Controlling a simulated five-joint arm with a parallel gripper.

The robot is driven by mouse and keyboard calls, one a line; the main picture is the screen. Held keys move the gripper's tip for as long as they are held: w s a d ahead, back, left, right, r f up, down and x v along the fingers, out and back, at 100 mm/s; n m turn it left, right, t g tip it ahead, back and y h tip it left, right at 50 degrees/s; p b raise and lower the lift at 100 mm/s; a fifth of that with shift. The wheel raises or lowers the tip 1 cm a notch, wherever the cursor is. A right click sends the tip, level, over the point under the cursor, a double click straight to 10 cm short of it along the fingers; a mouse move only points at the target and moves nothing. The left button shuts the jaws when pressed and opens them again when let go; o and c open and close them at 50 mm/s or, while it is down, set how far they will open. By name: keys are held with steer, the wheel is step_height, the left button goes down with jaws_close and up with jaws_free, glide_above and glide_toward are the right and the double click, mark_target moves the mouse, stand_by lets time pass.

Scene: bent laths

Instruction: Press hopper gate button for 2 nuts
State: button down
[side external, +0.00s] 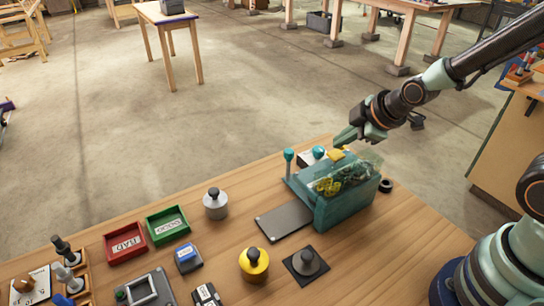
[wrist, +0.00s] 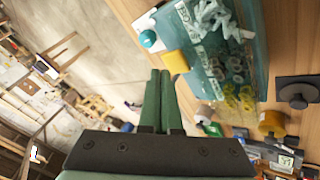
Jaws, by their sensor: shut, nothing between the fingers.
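The teal see-through hopper (side external: 345,207) stands at the table's back right edge with yellow and grey nuts inside; its nuts (wrist: 228,75) also show in the wrist view. A yellow block (side external: 338,154) sits at its upper edge and shows in the wrist view (wrist: 175,62). A round teal knob (side external: 318,152) is by a white plate behind the hopper; it also shows in the wrist view (wrist: 148,38). No label shows which is the gate button. My gripper (side external: 345,138) is shut and empty, its tips close to the yellow block. I cannot tell whether they touch.
A bare dark grey plate (side external: 283,222) lies left of the hopper. A teal-topped post (side external: 289,160) stands at its back left. Grey (side external: 215,205) and yellow (side external: 253,265) knobbed weights and red (side external: 125,243) and green (side external: 167,225) trays are farther left.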

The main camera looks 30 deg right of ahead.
mark_target(339, 155)
steer(key=shift+f, duration=0.1)
stand_by(0.3)
steer(key=shift+a+f, duration=0.1)
steer(key=shift+f, duration=0.2)
steer(key=shift+f, duration=0.8)
stand_by(0.9)
steer(key=shift+r, duration=1.2)
steer(key=shift+r, duration=2.55)
stand_by(0.6)
